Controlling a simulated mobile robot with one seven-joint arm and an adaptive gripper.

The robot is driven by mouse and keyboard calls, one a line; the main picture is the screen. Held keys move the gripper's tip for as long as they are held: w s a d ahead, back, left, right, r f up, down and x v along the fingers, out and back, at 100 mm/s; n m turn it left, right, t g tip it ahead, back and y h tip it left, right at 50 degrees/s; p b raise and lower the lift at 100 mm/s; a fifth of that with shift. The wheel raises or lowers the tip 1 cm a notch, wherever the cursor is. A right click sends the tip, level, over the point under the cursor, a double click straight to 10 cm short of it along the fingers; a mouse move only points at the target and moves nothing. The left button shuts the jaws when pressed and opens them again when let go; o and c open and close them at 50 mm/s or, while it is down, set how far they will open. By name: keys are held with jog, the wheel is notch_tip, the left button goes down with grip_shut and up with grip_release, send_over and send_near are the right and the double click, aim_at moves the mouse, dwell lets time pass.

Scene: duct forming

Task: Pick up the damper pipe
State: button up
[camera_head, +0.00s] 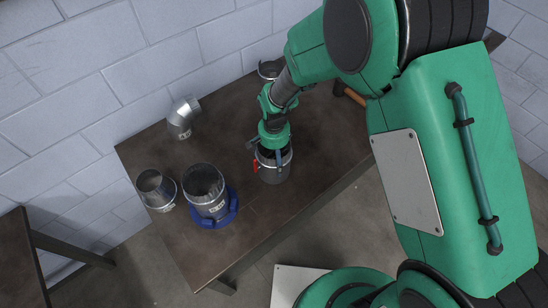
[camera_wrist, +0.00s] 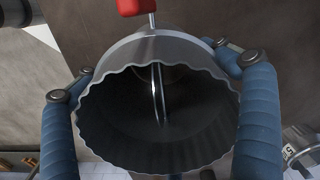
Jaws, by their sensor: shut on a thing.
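The damper pipe (camera_head: 273,173) is a short grey metal pipe with a red handle on its side. It is at the middle of the dark table, below my wrist. In the wrist view the damper pipe (camera_wrist: 160,150) shows its crimped open rim, a plate and rod inside, and the red handle at the top. My gripper (camera_head: 270,153) is shut on it from above, with blue fingers along opposite sides of the pipe in the wrist view. I cannot tell whether the pipe's bottom touches the table.
The table (camera_head: 225,125) stands against a block wall. On its left are an elbow pipe (camera_head: 182,116), a short pipe (camera_head: 156,190) and a taller pipe (camera_head: 204,184) in a blue ring (camera_head: 231,210). Another pipe (camera_head: 268,69) and a wooden handle (camera_head: 353,96) lie near my arm.

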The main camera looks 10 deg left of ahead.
jog(key=shift+r, duration=0.8)
jog(key=s+d+r, duration=0.1)
jog(key=s+d, duration=0.2)
jog(key=s, duration=0.4)
jog(key=s+d+r, duration=0.2)
jog(key=s+d, duration=0.2)
jog(key=s, duration=0.3)
jog(key=shift+s+d, duration=0.15)
jog(key=shift+r, duration=0.15)
jog(key=w+a+r+n+p, duration=0.2)
jog(key=w+a+r+p, duration=0.15)
jog(key=a+r, duration=0.45)
jog(key=w+a+r+n+p, duration=0.2)
jog(key=a+r+p, duration=0.3)
jog(key=a+r, duration=0.25)
jog(key=s+a+r+n+p, duration=0.2)
jog(key=s+a+r+p, duration=0.4)
jog(key=a, duration=0.6)
jog(key=shift+s+a+r, duration=0.15)
jog(key=shift+s, duration=1.1)
